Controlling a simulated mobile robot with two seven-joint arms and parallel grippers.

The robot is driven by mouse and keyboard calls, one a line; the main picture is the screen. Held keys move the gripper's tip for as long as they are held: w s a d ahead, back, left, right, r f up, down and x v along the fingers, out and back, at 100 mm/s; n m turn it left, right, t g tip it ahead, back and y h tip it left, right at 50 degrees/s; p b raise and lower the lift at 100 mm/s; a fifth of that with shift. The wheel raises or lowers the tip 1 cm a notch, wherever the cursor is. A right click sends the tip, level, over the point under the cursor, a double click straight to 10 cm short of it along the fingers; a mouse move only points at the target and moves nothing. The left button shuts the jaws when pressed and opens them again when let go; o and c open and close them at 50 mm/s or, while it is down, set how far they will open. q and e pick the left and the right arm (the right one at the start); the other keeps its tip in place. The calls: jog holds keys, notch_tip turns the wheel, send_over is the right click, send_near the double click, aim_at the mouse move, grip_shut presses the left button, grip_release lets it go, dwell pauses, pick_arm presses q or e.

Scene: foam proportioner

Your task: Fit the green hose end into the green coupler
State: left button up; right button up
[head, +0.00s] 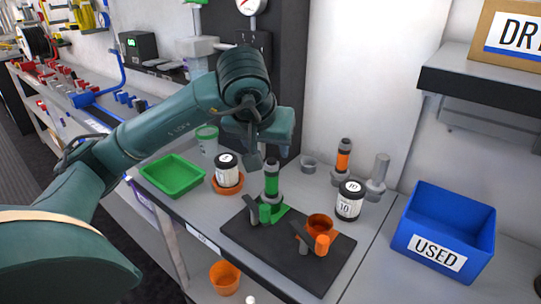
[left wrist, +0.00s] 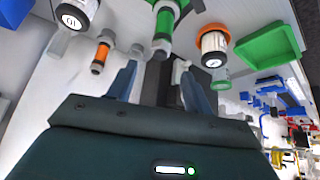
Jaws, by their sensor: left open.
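The green hose end (head: 271,181), a green-banded grey piece, stands upright at the green coupler (head: 279,210) on the dark mat. Its lower end meets the coupler; how deep it sits I cannot tell. The coupler has a dark lever and a green knob (head: 265,213). My left gripper (head: 262,157) is open and empty, just above and behind the hose end in the head view. In the left wrist view the hose end (left wrist: 164,20) shows beyond the spread fingers (left wrist: 158,75), apart from them. My right gripper is not in view.
An orange coupler (head: 320,224) shares the mat (head: 300,272). An orange-banded hose end (head: 344,158) stands behind, near a grey post (head: 378,178) and an empty grey holder (head: 308,164). Jars (head: 349,202), a green tray (head: 172,176) and a blue bin (head: 445,225) stand around.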

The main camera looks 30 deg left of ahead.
pick_arm(q)
jog(key=v, duration=0.5)
jog(key=shift+f, duration=0.1)
dwell(0.4)
